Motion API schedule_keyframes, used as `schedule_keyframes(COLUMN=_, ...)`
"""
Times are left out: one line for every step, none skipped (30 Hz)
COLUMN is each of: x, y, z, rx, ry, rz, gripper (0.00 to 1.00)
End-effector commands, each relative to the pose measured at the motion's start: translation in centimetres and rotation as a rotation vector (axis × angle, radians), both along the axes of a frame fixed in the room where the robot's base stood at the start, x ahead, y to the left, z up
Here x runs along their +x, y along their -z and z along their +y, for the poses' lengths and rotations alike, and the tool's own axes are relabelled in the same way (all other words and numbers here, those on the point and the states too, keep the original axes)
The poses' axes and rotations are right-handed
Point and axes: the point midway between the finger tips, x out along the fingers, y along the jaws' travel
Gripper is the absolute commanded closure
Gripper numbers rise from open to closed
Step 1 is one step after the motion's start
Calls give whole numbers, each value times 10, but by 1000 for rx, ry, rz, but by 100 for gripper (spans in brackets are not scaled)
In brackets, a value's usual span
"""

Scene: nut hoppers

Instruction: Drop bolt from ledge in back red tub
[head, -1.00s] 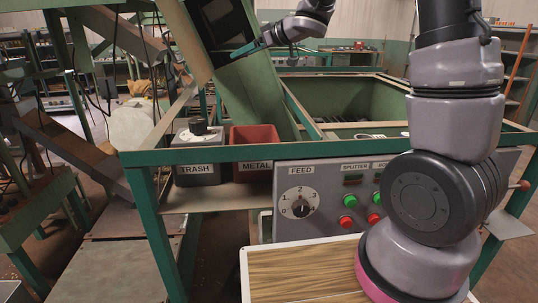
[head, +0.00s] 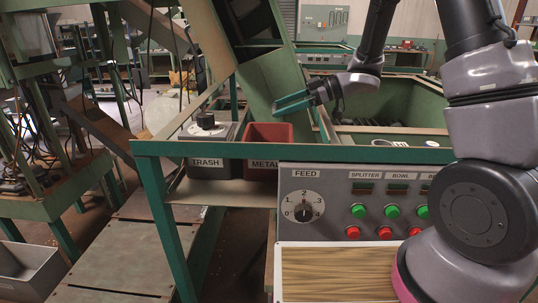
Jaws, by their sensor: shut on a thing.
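The red tub (head: 264,158) labelled METAL stands on the shelf behind the green front rail, beside the grey TRASH tub (head: 212,163). My gripper (head: 278,110) has teal fingers pointing left and is just above and slightly right of the red tub's opening in the picture. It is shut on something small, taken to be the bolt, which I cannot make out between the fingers. The tub's inside is mostly hidden by its front wall and the rail.
The green chute (head: 262,85) slopes down behind the tubs, close to my gripper. The green front rail (head: 320,152) crosses before them. A control panel (head: 330,215) with FEED dial and buttons sits below. A large green hopper (head: 410,105) lies to the right.

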Motion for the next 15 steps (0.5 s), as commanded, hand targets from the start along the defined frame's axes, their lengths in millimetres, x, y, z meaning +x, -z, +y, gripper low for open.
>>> schedule_keyframes(x=-1, y=6, z=0, rx=-1, ry=-1, rz=2, gripper=66)
schedule_keyframes(x=-1, y=8, z=0, rx=-1, ry=-2, rz=1, gripper=66)
schedule_keyframes(x=-1, y=11, z=1, rx=0, ry=-2, rz=1, gripper=66)
schedule_keyframes(x=0, y=13, z=1, rx=0, ry=-1, rz=0, gripper=66)
schedule_keyframes(x=0, y=14, z=1, rx=0, ry=-1, rz=0, gripper=66)
schedule_keyframes(x=0, y=16, z=1, rx=0, ry=-1, rz=0, gripper=66)
schedule_keyframes(x=0, y=16, z=0, rx=0, ry=-1, rz=-1, gripper=66)
schedule_keyframes(x=0, y=17, z=0, rx=0, ry=-2, rz=-1, gripper=66)
schedule_keyframes(x=0, y=17, z=0, rx=0, ry=-1, rz=-2, gripper=66)
schedule_keyframes(x=0, y=17, z=0, rx=0, ry=-1, rz=-3, gripper=66)
schedule_keyframes(x=0, y=17, z=0, rx=0, ry=-1, rz=-3, gripper=66)
schedule_keyframes(x=0, y=17, z=0, rx=0, ry=-1, rz=-3, gripper=66)
schedule_keyframes(x=0, y=17, z=0, rx=0, ry=-1, rz=-3, gripper=66)
schedule_keyframes(x=0, y=17, z=0, rx=0, ry=-1, rz=-3, gripper=66)
schedule_keyframes(x=0, y=17, z=0, rx=0, ry=-1, rz=-2, gripper=66)
